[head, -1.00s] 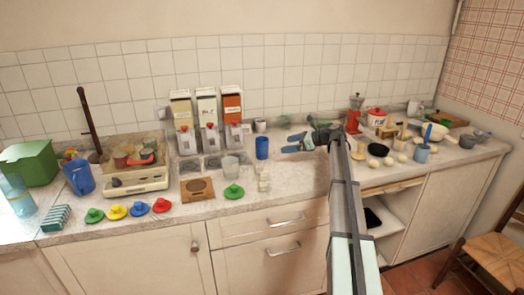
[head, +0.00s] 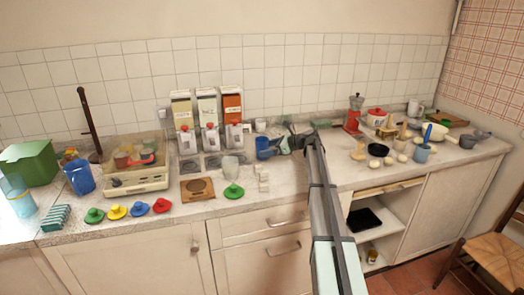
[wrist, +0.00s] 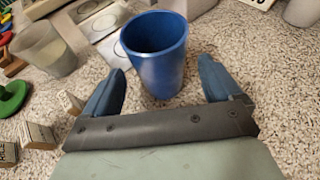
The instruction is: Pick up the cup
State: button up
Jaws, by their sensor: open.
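A blue cup (head: 262,148) stands upright on the counter, right of a clear glass. In the wrist view the cup (wrist: 158,62) is empty and sits between and slightly ahead of the two blue fingertips. My gripper (head: 274,147) is open and low over the counter, just right of the cup in the head view. In the wrist view my gripper (wrist: 161,72) has a finger on each side of the cup, with a visible gap on both sides. The fingers partly cover the cup's right side in the head view.
A clear glass (head: 230,166) and small pale blocks (head: 263,180) stand close left of and in front of the cup. A green lid (head: 234,191) lies nearer the edge. Dispensers and cartons (head: 207,107) stand behind. Several pans and eggs crowd the right side.

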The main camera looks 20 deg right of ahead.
aim_at(263, 148)
jog(key=x, duration=0.3)
jog(key=shift+w+a+f, duration=0.1)
jog(key=shift+w+f, duration=0.05)
jog(key=c, duration=1.1)
jog(key=shift+r, duration=0.25)
jog(key=shift+r, duration=4.6)
jog(key=a+r+n+g+y, duration=0.1)
jog(key=a+n+g, duration=0.2)
jog(key=a, duration=0.1)
jog(key=a+r+n+g, duration=0.1)
jog(key=a+n+g, duration=0.2)
jog(key=a, duration=0.2)
jog(key=a+r+n+g+y, duration=0.1)
jog(key=a+r+n+g, duration=0.1)
jog(key=a+n+g, duration=0.1)
jog(key=shift+w+a+g+y, duration=0.2)
jog(key=shift+a+g+y, duration=0.1)
jog(key=shift+a+g, duration=0.3)
